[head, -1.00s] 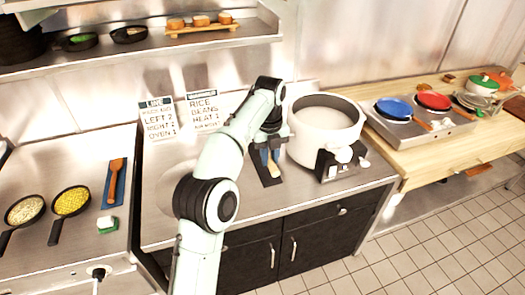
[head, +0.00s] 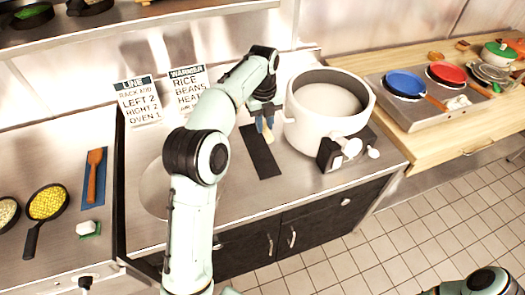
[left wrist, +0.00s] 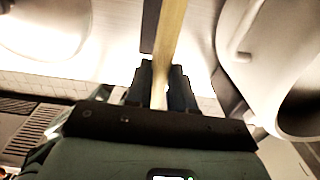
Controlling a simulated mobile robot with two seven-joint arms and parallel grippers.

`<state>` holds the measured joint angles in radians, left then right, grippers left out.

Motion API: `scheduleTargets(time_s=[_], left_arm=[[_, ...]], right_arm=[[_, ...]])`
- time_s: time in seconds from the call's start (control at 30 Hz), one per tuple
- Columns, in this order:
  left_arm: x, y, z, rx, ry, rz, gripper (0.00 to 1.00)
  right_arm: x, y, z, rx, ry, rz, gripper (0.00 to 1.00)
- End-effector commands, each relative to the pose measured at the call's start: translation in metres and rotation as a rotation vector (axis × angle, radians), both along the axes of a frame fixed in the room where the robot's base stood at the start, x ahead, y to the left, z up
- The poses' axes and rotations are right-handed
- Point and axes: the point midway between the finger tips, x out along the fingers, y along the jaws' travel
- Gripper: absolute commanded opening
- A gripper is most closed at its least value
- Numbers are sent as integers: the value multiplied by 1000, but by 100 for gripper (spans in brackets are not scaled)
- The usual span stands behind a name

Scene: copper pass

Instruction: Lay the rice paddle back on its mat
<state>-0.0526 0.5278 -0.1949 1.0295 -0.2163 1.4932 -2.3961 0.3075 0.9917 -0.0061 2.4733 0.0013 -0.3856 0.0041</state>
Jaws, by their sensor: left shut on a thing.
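The pale wooden rice paddle (head: 268,135) is in my left gripper (head: 264,118), which is shut on it. In the left wrist view the paddle (left wrist: 169,40) runs up out of frame from between the dark fingers (left wrist: 159,82). Its upper part is hidden by the gripper in the head view. The dark mat (head: 262,160) lies bare on the steel counter, left of the white rice cooker (head: 325,108). The gripper and paddle are over the mat's back right side, and the paddle looks clear of it. My right gripper is out of view.
The cooker stands close to the right of my left gripper, with its dark control box (head: 332,153) in front. Signs (head: 138,100) lean at the back wall. A wooden spatula (head: 94,175) lies on a blue mat (head: 101,200) at left.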

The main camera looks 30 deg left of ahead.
Motion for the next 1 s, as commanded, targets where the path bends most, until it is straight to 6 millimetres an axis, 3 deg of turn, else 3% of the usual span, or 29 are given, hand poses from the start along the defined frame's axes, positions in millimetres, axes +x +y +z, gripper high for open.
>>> scheduleTargets(time_s=[0.2, 0.3, 0.57, 0.8, 1.0], left_arm=[[-2, 0, -62, 0, 6, 1, 0], [-2, 0, -83, 0, 4, 1, 0], [-1, 0, -106, 0, 1, 2, 0], [-1, 0, -147, -1, 4, 2, 0], [0, 0, -155, 0, -1, 1, 0]], right_arm=[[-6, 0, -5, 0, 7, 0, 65], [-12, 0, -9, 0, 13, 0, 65], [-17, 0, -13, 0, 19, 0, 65], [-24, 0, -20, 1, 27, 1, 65], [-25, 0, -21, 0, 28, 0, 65]])
